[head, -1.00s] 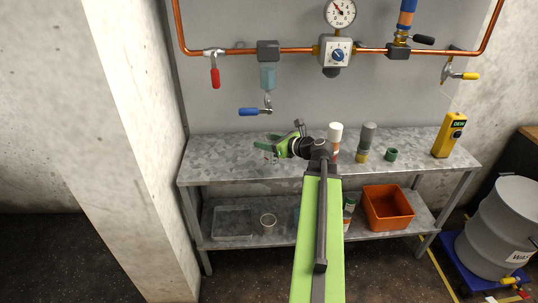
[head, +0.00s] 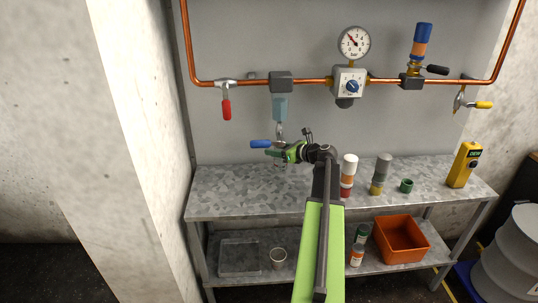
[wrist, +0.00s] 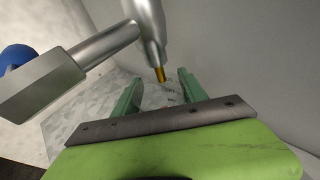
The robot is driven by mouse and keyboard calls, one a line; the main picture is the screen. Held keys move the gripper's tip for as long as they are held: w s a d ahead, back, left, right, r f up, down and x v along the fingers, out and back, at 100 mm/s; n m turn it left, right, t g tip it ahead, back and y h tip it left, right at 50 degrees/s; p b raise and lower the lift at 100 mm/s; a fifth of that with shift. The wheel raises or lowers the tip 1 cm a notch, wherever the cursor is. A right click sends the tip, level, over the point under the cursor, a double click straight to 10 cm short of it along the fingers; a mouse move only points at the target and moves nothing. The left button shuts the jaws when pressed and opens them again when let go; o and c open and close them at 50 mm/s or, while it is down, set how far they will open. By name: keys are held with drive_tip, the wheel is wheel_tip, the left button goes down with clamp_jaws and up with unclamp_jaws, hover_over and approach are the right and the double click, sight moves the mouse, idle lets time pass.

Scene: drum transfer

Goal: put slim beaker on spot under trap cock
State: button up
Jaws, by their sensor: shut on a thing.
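The trap cock (head: 280,132) hangs below the pale blue trap bowl (head: 280,107), with a blue-ended lever (head: 261,144). In the wrist view its silver body and brass outlet (wrist: 160,74) are just beyond my fingers, with the lever (wrist: 70,70) to the left. My gripper (head: 278,154) is at the cock's height in the picture, over the left part of the bench. In the wrist view my green fingers (wrist: 157,92) stand a gap apart, closed on the slim beaker, whose clear glass I can hardly make out. No marked spot on the bench is discernible.
The metal bench (head: 230,190) is clear at left. A white-and-red bottle (head: 348,175), a grey-capped bottle (head: 381,172), a green cup (head: 406,186) and a yellow device (head: 464,165) stand right. An orange bin (head: 400,240) and a clear cup (head: 278,259) are on the lower shelf.

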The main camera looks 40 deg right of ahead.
drive_tip(key=f+b, duration=0.2)
drive_tip(key=w+d+f+b, duration=0.1)
drive_tip(key=shift+f+b, duration=0.3)
drive_tip(key=shift+f, duration=0.1)
drive_tip(key=shift+s, duration=0.1)
drive_tip(key=shift+w+a+r, duration=0.1)
drive_tip(key=shift+w+a, duration=0.15)
drive_tip(key=shift+w, duration=0.1)
drive_tip(key=shift+f, duration=0.2)
drive_tip(key=o, duration=1.5)
drive_tip(key=shift+c, duration=0.2)
drive_tip(key=shift+r, duration=0.2)
drive_tip(key=p+v, duration=0.3)
drive_tip(key=v, duration=0.9)
drive_tip(key=shift+p, duration=0.3)
